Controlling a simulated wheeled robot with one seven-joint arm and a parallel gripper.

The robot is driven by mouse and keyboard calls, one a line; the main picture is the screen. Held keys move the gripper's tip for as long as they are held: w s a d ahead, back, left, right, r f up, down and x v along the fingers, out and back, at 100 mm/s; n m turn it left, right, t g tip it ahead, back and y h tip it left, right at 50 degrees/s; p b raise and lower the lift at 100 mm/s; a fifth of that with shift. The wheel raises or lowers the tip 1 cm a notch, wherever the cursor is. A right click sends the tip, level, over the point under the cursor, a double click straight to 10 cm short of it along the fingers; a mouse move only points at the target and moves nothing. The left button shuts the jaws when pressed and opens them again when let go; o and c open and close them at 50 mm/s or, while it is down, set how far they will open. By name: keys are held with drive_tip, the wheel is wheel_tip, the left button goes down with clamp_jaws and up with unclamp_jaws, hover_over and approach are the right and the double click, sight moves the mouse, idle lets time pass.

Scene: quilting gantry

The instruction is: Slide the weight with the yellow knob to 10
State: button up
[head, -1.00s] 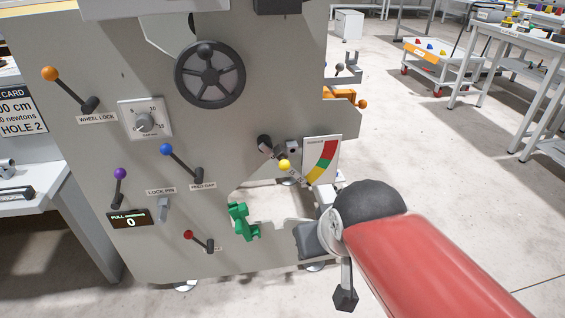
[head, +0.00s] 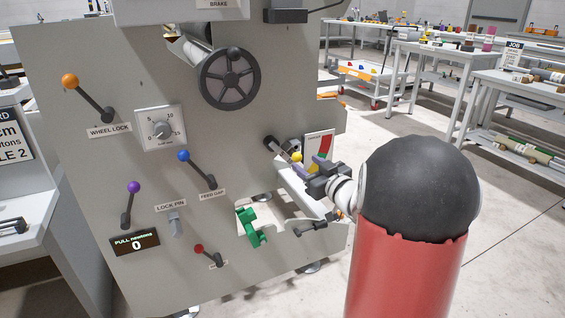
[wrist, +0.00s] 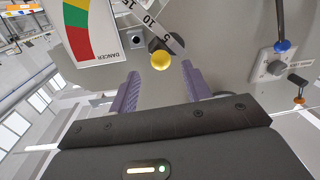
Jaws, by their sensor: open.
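The yellow knob (head: 297,157) shows beside the coloured gauge, close to my gripper (head: 313,178). In the wrist view the round yellow knob (wrist: 160,61) lies just beyond and between the tips of my gripper (wrist: 160,70), whose two purple fingers are spread apart. Nothing is held. A pale numbered bar (wrist: 167,37) runs slantwise behind the knob, with the numbers 10 and 15 legible near its upper part.
A red, yellow and green gauge (wrist: 82,28) marked DANCER stands close left of the fingers in the wrist view. A green part (head: 250,227), blue-knobbed lever (head: 196,168) and red-knobbed lever (head: 208,255) are on the grey panel (head: 90,200).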

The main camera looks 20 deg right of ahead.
sight(293, 153)
drive_tip(key=shift+w+a+f, duration=0.1)
drive_tip(key=shift+w, duration=0.1)
drive_tip(key=w, duration=0.4)
drive_tip(key=w+a, duration=0.1)
drive_tip(key=w, duration=0.2)
drive_tip(key=shift+w, duration=0.1)
